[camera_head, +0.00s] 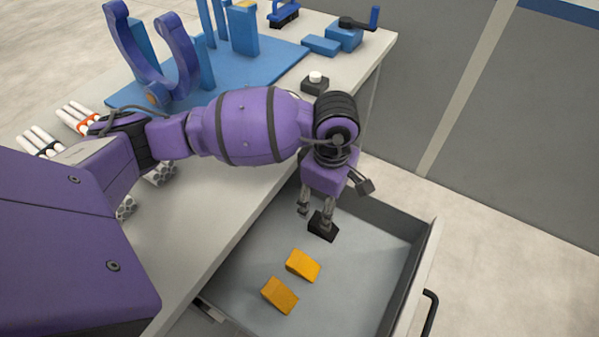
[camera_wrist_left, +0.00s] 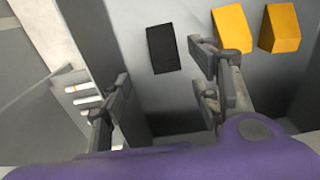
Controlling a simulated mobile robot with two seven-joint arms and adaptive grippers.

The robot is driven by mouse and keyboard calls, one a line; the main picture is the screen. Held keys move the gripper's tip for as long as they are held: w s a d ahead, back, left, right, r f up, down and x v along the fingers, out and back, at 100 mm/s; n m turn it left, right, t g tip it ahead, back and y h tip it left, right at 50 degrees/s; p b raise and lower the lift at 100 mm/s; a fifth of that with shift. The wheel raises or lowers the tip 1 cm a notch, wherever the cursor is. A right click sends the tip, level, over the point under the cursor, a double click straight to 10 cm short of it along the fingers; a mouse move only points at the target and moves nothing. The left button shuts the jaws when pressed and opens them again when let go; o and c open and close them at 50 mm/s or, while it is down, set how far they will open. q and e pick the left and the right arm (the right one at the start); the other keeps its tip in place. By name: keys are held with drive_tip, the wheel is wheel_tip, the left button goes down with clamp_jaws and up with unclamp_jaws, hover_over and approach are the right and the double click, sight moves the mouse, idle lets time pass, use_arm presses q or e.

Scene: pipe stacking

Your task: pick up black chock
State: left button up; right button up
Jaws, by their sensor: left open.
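The black chock (camera_head: 323,228) lies on the floor of the open drawer (camera_head: 385,255), at its back part. It also shows in the left wrist view as a dark block (camera_wrist_left: 163,48). My left gripper (camera_head: 316,208) points down over the drawer, close to the chock. In the left wrist view my left gripper (camera_wrist_left: 158,68) is open and empty, and the chock appears between and beyond the two fingers. One finger partly covers the chock in the head view. I cannot tell the exact height of the fingertips above it. My right gripper is not in view.
Two orange chocks, one nearer the back (camera_head: 303,265) and one nearer the front (camera_head: 279,295), lie in the drawer. The drawer walls stand around them. The table (camera_head: 215,215) holds white pipes (camera_head: 40,140), a blue stand (camera_head: 245,65) and a small button box (camera_head: 315,83).

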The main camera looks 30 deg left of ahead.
sight(313, 226)
use_arm(q)
drive_tip(key=shift+w+f, duration=0.1)
drive_tip(key=shift+f, duration=0.7)
drive_tip(key=f, duration=0.3)
drive_tip(key=s+f, duration=0.1)
drive_tip(key=f, duration=0.1)
drive_tip(key=shift+f, duration=0.8)
drive_tip(key=c, duration=1.3)
